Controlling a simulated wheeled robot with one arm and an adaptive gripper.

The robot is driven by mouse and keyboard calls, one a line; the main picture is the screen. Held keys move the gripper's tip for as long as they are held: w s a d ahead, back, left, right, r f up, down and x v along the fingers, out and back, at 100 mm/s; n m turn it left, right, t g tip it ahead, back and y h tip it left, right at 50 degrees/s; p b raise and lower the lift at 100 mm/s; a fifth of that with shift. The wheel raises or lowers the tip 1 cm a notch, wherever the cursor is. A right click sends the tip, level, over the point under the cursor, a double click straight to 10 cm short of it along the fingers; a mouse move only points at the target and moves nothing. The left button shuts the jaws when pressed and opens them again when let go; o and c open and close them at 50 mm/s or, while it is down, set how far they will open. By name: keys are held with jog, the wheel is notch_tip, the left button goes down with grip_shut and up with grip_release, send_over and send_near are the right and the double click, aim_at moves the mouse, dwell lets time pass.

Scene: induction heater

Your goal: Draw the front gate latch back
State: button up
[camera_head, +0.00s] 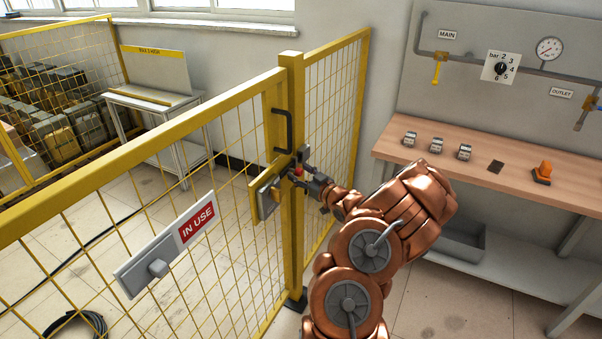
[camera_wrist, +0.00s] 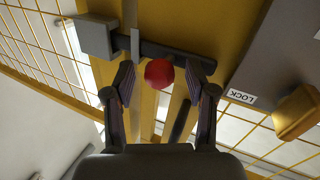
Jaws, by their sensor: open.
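The front gate latch is a dark sliding bar (camera_wrist: 182,55) with a round red knob (camera_wrist: 159,73). In the wrist view the bar runs through a thin upright bracket (camera_wrist: 134,46) towards a grey block (camera_wrist: 97,37). My gripper (camera_wrist: 161,76) is open, with one finger on each side of the red knob; I cannot tell whether either finger touches it. In the head view my gripper (camera_head: 307,181) is at the yellow gate post (camera_head: 292,235), by the red knob (camera_head: 298,171), and partly hides the latch.
A grey lock box (camera_wrist: 258,60) labelled LOCK, with a yellow knob (camera_wrist: 297,112), is right of the latch in the wrist view. A black handle (camera_head: 289,130) is above the latch. An IN USE sign (camera_head: 197,222) hangs on the mesh. A wooden bench (camera_head: 480,168) stands right.

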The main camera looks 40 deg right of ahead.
grip_shut()
dwell(0.5)
